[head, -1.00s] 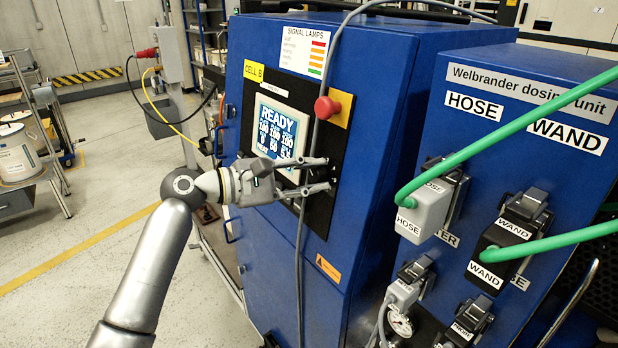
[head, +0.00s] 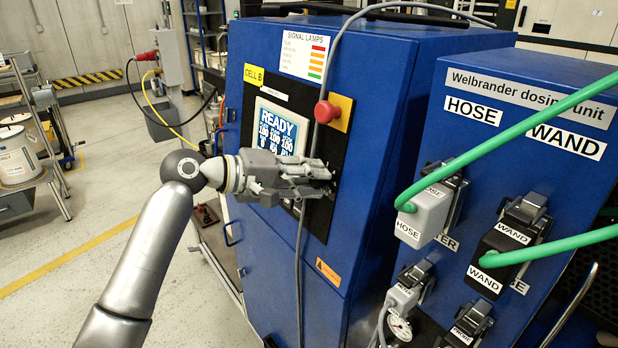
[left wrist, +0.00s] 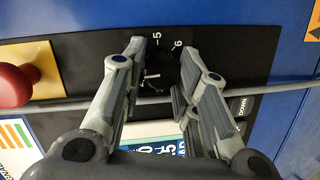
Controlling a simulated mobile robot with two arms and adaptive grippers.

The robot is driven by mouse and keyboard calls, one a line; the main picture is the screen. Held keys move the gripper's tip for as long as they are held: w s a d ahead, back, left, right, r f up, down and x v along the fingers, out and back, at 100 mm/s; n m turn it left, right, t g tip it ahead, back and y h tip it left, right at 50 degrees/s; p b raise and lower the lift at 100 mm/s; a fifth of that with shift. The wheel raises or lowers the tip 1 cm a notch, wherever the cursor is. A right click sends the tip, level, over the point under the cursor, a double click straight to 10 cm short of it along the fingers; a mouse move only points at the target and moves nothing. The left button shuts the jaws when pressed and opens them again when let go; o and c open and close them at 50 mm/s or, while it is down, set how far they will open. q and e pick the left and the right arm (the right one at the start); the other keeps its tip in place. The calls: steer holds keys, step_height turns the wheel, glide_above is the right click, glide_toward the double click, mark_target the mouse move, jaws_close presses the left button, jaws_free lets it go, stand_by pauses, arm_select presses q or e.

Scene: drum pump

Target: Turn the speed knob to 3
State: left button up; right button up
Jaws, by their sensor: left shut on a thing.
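The speed knob (left wrist: 160,72) is a dark round knob on the black control panel, between my left fingertips in the left wrist view. The scale numbers 5 and 6 show beside it; the rest of the scale is hidden or too small to read. A small pale mark shows near the knob, but I cannot tell its setting. My left gripper (head: 324,176) is shut on the knob, and it also shows in the left wrist view (left wrist: 154,82). In the head view the gripper hides the knob. My right gripper is not in view.
The display (head: 279,128) reading READY is left of the knob. A red emergency button (head: 326,111) sits above it. A grey cable (head: 301,250) hangs down the cabinet front close to my gripper. Green hoses (head: 500,140) cross at the right.

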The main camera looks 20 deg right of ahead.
arm_select(q)
steer(key=shift+m, duration=0.4)
steer(key=o, duration=1)
steer(key=shift+a, duration=0.1)
steer(key=v, duration=1.2)
steer(key=shift+s, duration=0.1)
